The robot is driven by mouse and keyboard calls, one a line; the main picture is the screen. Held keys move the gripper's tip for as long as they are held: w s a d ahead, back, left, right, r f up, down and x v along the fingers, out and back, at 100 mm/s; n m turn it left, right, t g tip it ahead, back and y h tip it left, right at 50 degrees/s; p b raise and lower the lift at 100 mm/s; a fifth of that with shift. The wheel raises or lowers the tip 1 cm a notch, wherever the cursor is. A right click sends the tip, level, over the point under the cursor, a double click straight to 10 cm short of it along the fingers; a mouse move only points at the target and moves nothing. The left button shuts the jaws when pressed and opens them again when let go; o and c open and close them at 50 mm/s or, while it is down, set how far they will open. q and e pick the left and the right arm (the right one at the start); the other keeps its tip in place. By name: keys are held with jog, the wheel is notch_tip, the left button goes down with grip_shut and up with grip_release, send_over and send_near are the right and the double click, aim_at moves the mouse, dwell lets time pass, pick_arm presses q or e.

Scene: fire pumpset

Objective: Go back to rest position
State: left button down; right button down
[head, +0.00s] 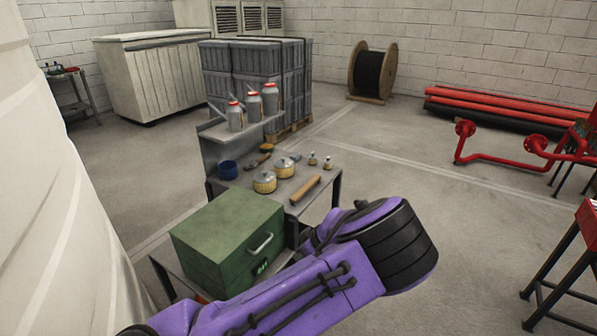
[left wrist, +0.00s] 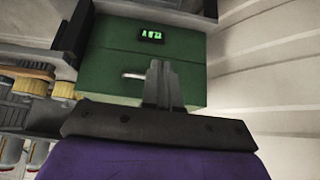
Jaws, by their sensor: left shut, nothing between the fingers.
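My left gripper (left wrist: 162,66) is shut and empty in the left wrist view. Its two fingers are together and overlap the front of a green box (left wrist: 110,65) in that picture, beside the box's pale handle (left wrist: 131,75). I cannot tell whether they touch it. In the head view my purple left arm crosses the bottom, and its bulk hides most of the gripper. The green box (head: 215,235) stands at the near end of a workbench there, with its handle (head: 261,244) and a lit green display (head: 262,267) on the front. My right gripper is not in view.
A large white curved wall (head: 50,200) stands close at left. Open floor (head: 470,220) lies to the right.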

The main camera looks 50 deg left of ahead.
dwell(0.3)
pick_arm(q)
jog(key=s+d+f+m+t, duration=0.2)
jog(key=s+f+m+t, duration=0.3)
jog(key=f+m, duration=0.55)
jog(key=s+d+f+m+h, duration=0.1)
jog(key=s+d+f, duration=0.1)
jog(key=s+d, duration=0.4)
jog(key=s+d+f+m+h, duration=0.2)
jog(key=s+d, duration=0.4)
jog(key=s, duration=0.8)
jog(key=shift+s+f, duration=0.3)
jog(key=shift+m, duration=0.25)
